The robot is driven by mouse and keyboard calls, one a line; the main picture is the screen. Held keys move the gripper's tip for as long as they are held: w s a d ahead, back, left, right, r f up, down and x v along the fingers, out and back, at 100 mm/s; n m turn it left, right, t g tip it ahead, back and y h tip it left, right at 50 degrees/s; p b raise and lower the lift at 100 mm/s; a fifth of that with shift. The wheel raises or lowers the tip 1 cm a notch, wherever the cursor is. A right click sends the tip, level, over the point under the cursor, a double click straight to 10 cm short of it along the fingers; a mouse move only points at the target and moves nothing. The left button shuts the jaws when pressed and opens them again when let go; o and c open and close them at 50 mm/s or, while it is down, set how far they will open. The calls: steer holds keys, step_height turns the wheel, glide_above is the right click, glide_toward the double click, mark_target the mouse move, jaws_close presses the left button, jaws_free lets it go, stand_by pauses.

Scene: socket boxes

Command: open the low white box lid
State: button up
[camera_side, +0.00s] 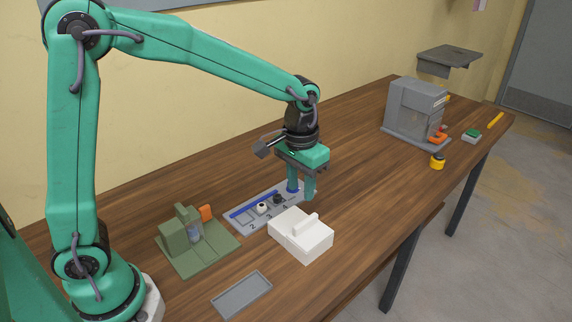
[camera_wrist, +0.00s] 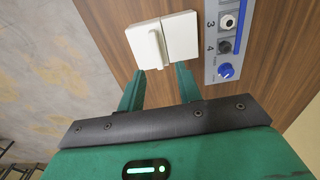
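The low white box (camera_side: 300,236) sits on the wooden table in the side view. Its lid lies flat on top and has a raised bar handle (camera_side: 306,224). In the wrist view the white box (camera_wrist: 180,36) is at the top, with the bar handle (camera_wrist: 156,45) on its left part. My gripper (camera_side: 301,194) points down above the table, just behind the box in the side view. In the wrist view its two fingers (camera_wrist: 158,84) are spread apart with nothing between them, and their tips reach toward the box's near edge.
A grey numbered panel (camera_side: 236,228) with knobs lies beside the box. A green fixture (camera_side: 192,240) stands to the left, and a grey tray (camera_side: 241,294) lies at the front. A grey machine (camera_side: 414,108) and a yellow button (camera_side: 437,161) are farther right. The table between is clear.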

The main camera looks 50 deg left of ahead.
mark_target(306, 220)
steer(key=shift+w+d+f, duration=0.25)
steer(key=shift+f, duration=0.2)
steer(key=shift+w+d+f, duration=0.2)
steer(key=shift+w+f, duration=0.05)
steer(key=shift+f, duration=0.15)
steer(key=shift+f, duration=0.1)
steer(key=shift+f, duration=3.8)
steer(key=shift+c, duration=0.4)
jaws_close()
